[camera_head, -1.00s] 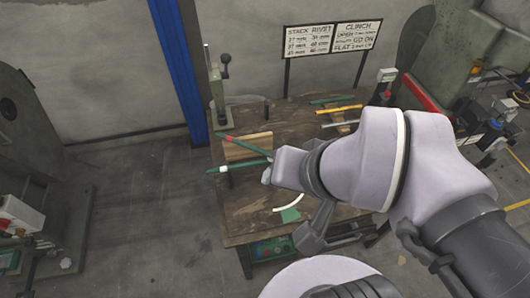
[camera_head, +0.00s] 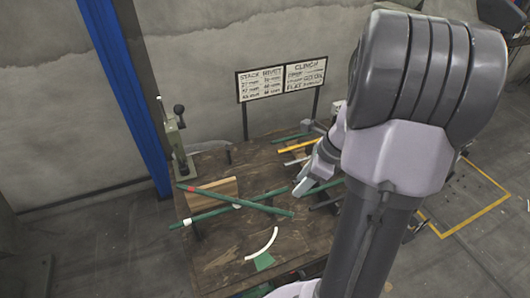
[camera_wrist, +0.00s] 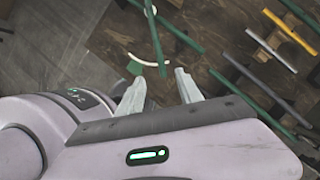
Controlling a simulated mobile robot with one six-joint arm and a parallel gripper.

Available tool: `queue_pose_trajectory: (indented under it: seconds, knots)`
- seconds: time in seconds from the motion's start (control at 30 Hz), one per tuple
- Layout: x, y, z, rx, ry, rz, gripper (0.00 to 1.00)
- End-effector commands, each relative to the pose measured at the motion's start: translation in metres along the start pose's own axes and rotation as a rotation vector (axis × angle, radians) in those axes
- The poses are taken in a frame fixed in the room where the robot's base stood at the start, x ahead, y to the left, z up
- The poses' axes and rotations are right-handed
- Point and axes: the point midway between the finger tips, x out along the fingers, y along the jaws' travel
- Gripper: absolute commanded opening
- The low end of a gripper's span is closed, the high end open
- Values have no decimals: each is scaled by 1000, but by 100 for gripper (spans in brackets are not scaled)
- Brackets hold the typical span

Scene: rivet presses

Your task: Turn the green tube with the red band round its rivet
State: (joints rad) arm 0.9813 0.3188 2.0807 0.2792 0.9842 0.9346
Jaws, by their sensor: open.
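The green tube with the red band (camera_head: 252,205) lies slanting on the wooden bench in the head view. Its red band (camera_head: 191,188) is near the upper-left end. It crosses a second green tube (camera_head: 212,216) with white marks. Which one is on top and its rivet are not clear. My gripper (camera_head: 303,187) is open and empty, right of the crossed tubes, near their right ends. In the wrist view a green tube (camera_wrist: 157,45), probably the red-banded one, ends in line with the gap between my open fingertips (camera_wrist: 159,76); the band does not show there.
A lever press (camera_head: 178,145) stands at the bench's back left. A white curved strip (camera_head: 264,246) and green card (camera_head: 263,261) lie at the front. Yellow (camera_head: 298,146) and green bars lie at the back right. A sign stand (camera_head: 281,80) stands behind the bench.

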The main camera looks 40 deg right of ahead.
Motion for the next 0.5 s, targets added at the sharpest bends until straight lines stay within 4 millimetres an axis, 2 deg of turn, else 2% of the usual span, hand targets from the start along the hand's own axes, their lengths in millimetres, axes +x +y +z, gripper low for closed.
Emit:
queue_pose_trajectory:
  seconds: [0.3,0.5]
  knots:
    - [91,2,-2,-7,2,6,43]
    - [139,2,-1,-7,3,4,43]
